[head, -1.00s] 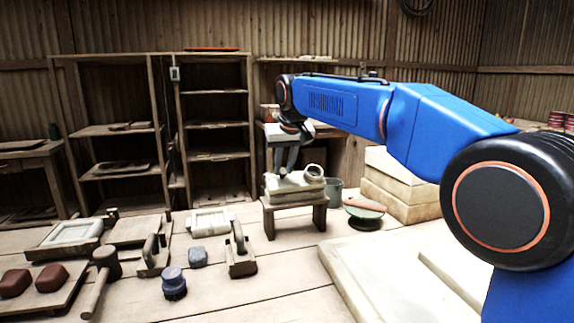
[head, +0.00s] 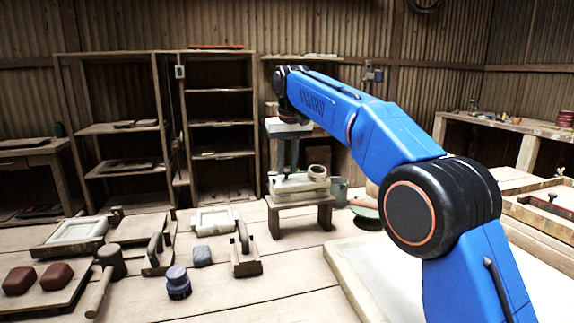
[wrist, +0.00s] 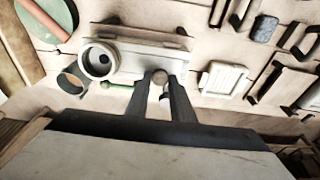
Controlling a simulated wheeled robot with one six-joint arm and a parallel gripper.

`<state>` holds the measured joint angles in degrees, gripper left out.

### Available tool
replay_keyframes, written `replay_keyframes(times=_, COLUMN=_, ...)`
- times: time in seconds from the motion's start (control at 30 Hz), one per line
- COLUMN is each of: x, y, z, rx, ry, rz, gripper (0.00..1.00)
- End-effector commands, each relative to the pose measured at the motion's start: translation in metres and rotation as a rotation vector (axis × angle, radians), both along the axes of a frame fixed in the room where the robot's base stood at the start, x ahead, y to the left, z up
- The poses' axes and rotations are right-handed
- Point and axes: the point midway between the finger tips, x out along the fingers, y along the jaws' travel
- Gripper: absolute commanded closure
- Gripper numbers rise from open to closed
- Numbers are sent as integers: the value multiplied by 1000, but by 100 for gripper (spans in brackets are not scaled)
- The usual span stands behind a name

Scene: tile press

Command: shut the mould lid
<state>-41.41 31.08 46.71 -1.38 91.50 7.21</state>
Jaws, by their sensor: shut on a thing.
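The pale mould (head: 300,194) sits on a small wooden bench (head: 328,215) in the head view. It also shows in the wrist view (wrist: 135,58). Its upper slab seems to lie about flat, but I cannot tell if any gap is left under it. A white ring-shaped part (wrist: 98,61) stands on its top. My gripper (head: 285,176) reaches down to the mould's near left side. In the wrist view my gripper (wrist: 161,82) is shut on a round brown knob (wrist: 160,76) at the mould's edge. The fingers hide part of that edge.
Shelves stand behind.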

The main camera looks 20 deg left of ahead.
Motion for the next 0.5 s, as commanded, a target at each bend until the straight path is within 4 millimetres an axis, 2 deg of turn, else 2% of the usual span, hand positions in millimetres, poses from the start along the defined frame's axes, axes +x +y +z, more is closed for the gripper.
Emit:
replay_keyframes(times=0.2, x=0, y=-1, z=1, rx=0, ry=-2, rz=-1, gripper=100)
replay_keyframes(times=0.23, x=0, y=-1, z=1, rx=0, ry=-2, rz=-1, gripper=74)
replay_keyframes(times=0.3, x=0, y=-1, z=1, rx=0, ry=-2, rz=-1, gripper=61)
replay_keyframes(times=0.5, x=0, y=0, z=1, rx=1, ry=-1, rz=0, gripper=61)
